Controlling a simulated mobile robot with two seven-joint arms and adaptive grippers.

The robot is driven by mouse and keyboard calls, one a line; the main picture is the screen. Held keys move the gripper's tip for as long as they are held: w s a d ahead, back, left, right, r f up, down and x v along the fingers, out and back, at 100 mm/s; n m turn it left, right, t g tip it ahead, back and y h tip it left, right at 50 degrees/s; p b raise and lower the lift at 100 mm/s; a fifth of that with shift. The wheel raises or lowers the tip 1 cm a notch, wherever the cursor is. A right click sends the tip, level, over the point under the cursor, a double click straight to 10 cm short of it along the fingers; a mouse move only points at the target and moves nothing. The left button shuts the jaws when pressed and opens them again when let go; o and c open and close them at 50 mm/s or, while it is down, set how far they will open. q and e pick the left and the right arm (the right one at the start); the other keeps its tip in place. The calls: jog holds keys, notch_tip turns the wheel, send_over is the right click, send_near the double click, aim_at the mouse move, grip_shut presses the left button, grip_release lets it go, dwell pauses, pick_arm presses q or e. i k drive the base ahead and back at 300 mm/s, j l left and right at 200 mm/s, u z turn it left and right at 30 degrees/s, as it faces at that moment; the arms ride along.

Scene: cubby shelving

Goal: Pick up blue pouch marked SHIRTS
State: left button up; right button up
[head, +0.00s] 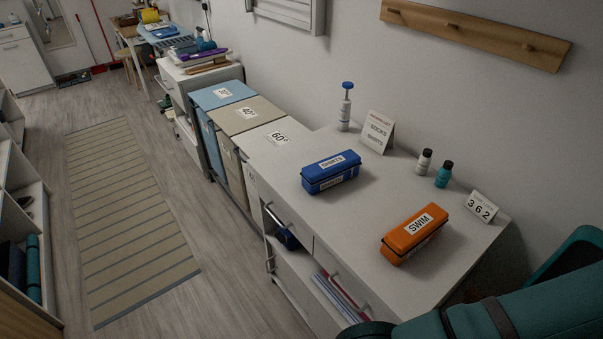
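A blue pouch marked SHIRTS (331,172) lies on the white cabinet top (372,209), left of an orange pouch. Its label shows on the top and again on the front side. Nothing touches it from above. Neither of my grippers shows in the head view.
An orange pouch marked SWIM (414,234) lies nearer on the same top. Behind stand a pump bottle (345,108), a SOCKS SHIRTS card (377,132), two small bottles (423,162) and a 362 sign (482,206). Lidded bins (243,114) adjoin at left. A striped rug (125,210) lies on open floor.

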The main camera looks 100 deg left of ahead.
aim_at(317, 177)
jog(key=l+u, duration=0.1)
jog(key=u, duration=0.85)
jog(key=k+u, duration=0.15)
jog(key=u, duration=0.3)
jog(key=l+u, duration=0.1)
jog(key=u, duration=1.65)
jog(key=i+j+z, duration=0.1)
jog(key=j+z, duration=0.75)
jog(key=j, duration=0.2)
jog(key=j+z, duration=0.4)
jog(key=j, duration=0.2)
jog(key=j+z, duration=0.65)
jog(key=j, duration=0.3)
jog(key=k+j+z, duration=0.15)
jog(key=j+z, duration=0.2)
jog(key=k+j+z, duration=0.15)
jog(key=j+z, duration=0.2)
jog(key=j, duration=0.15)
